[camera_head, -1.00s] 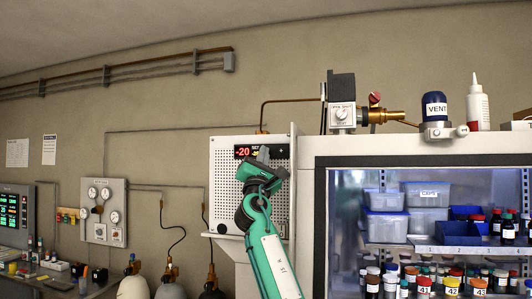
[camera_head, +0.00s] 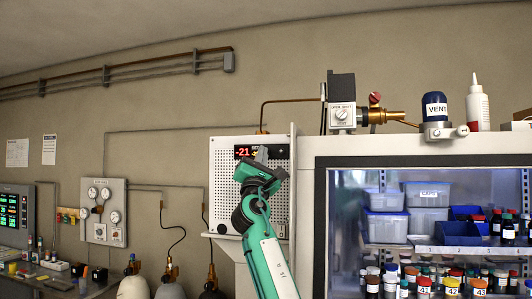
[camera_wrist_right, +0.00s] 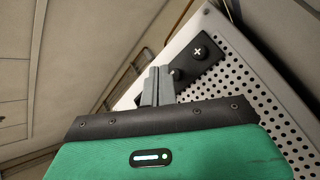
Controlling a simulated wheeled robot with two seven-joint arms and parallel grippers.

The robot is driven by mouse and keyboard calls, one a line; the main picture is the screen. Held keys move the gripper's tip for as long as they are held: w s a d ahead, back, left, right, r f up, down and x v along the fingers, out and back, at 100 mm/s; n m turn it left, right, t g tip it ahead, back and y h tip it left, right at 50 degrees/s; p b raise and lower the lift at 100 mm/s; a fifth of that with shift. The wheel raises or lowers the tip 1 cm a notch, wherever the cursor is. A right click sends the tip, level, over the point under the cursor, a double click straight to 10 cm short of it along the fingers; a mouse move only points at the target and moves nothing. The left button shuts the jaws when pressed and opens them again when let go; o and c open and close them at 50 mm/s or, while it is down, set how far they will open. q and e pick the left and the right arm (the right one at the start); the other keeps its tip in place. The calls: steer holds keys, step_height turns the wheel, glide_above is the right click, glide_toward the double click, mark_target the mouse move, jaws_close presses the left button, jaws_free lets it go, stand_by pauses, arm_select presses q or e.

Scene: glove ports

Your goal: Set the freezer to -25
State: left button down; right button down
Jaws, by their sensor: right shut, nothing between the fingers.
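The freezer's control panel (camera_head: 222,170) is a white perforated box left of the glass-fronted cabinet. Its red display (camera_head: 243,152) reads -21; the text to its right is partly hidden by my gripper. My right gripper (camera_head: 262,154) is in front of the panel, just below and right of the digits, with its fingers shut and empty. In the right wrist view the shut fingers (camera_wrist_right: 157,86) are beside a dark button strip (camera_wrist_right: 195,62) with a white plus mark (camera_wrist_right: 197,51) and a round black button (camera_wrist_right: 176,74) close to the fingertips. I cannot tell whether they touch. My left gripper is not in view.
The lit cabinet (camera_head: 320,200) at right holds bins and several jars. A gauge panel (camera_head: 103,212) and gas cylinders (camera_head: 134,287) are at left.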

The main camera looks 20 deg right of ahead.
steer(key=shift+s, duration=0.1)
steer(key=shift+s+a, duration=0.7)
steer(key=shift+s, duration=0.3)
steer(key=shift+s+a, duration=0.7)
steer(key=shift+s, duration=0.3)
